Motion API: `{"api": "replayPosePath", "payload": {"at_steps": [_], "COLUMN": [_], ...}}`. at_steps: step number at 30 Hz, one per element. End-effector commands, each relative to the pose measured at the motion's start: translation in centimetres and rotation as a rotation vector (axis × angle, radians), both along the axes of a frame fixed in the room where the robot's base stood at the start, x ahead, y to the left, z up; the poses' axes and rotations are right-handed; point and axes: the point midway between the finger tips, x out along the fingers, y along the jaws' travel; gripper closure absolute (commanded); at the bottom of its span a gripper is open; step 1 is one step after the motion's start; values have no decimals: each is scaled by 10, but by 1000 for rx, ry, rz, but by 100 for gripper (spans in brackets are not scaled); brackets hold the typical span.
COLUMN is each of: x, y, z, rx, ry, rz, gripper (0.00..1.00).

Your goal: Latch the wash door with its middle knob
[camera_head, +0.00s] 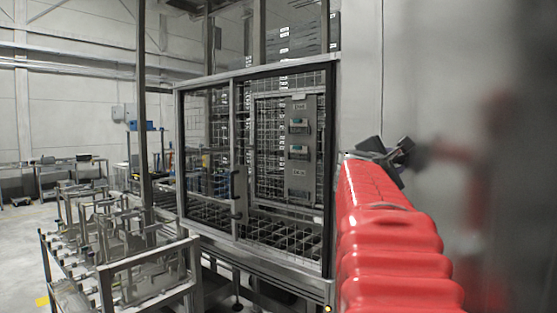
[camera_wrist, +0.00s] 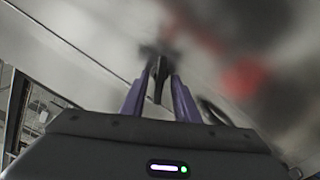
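A glazed metal-framed front (camera_head: 258,82) stands mid-picture in the head view, with wire mesh and racks visible behind it. A mesh door (camera_head: 270,150) in its right part carries a grey upright plate (camera_head: 300,172) with small teal-marked fittings. I cannot tell which, if any, is the middle knob. My gripper (camera_head: 400,150) is at the end of my red arm, right of the glazed front and apart from it. In the wrist view, its two purple-sided fingers (camera_wrist: 160,70) stand apart with a gap; a dark shape shows between them, possibly a reflection. No knob is recognisable there.
Dark handles (camera_head: 234,184) sit on the frame's upright post. A smooth grey wall panel (camera_head: 430,80) rises close to my gripper, with a blurred red reflection. Metal racks (camera_head: 150,262) stand at the front left. Open floor (camera_head: 18,235) lies farther left.

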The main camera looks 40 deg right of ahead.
Motion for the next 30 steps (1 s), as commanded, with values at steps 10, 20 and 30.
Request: {"api": "replayPosePath", "payload": {"at_steps": [10,20,30], "x": [1,1,2], "y": [-15,-14,-14], "z": [0,0,-1], "rx": [-1,-1,0], "ry": [1,1,1], "rz": [1,1,1], "gripper": [72,84,100]}}
